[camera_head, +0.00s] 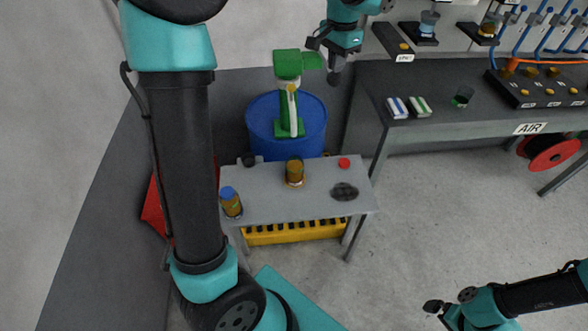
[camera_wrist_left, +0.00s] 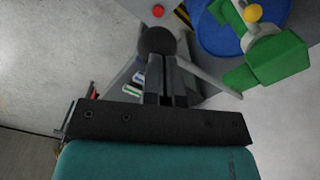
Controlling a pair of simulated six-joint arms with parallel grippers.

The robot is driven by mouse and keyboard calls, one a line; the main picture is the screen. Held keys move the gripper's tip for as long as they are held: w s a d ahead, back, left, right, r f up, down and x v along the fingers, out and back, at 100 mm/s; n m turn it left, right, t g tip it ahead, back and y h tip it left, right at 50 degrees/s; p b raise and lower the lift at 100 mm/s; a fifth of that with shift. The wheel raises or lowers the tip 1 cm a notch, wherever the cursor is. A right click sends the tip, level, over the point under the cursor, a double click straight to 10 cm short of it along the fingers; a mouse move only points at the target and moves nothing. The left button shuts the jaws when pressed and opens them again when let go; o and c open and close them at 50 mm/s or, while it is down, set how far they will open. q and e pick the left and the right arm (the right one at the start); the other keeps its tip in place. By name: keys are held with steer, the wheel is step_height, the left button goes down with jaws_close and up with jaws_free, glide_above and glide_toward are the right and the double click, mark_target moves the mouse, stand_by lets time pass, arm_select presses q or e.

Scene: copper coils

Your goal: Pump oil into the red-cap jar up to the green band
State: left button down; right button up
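A green pump (camera_head: 289,95) stands on the blue drum (camera_head: 262,125); both also show in the left wrist view, the pump (camera_wrist_left: 275,65) at right and the drum (camera_wrist_left: 215,30) above. An amber jar (camera_head: 295,172) stands on the grey table, with no red cap visible on it. A red cap (camera_head: 344,162) lies to its right. No green band can be made out on this jar. My left gripper (camera_head: 333,66) is right of the pump head, its fingers close together. A dark ball (camera_wrist_left: 155,40) is at its fingertips; whether it is gripped is unclear. My right gripper (camera_head: 437,308) is low at right, apart from the table.
A yellow crate (camera_head: 295,233) is below. A dark bench (camera_head: 450,112) stands right. Open floor lies at lower right.

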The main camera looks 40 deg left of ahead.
arm_select(q)
steer(key=shift+s+d+f, duration=0.1)
steer(key=shift+f, duration=0.5)
steer(key=shift+s+d+f, duration=0.1)
steer(key=shift+f, duration=0.5)
steer(key=shift+f, duration=0.1)
step_height(320, 180, down, 7)
stand_by(1.0)
steer(key=shift+w+a, duration=0.1)
step_height(320, 180, up, 19)
steer(key=w+a, duration=0.1)
steer(key=shift+w+a, duration=0.15)
stand_by(1.6)
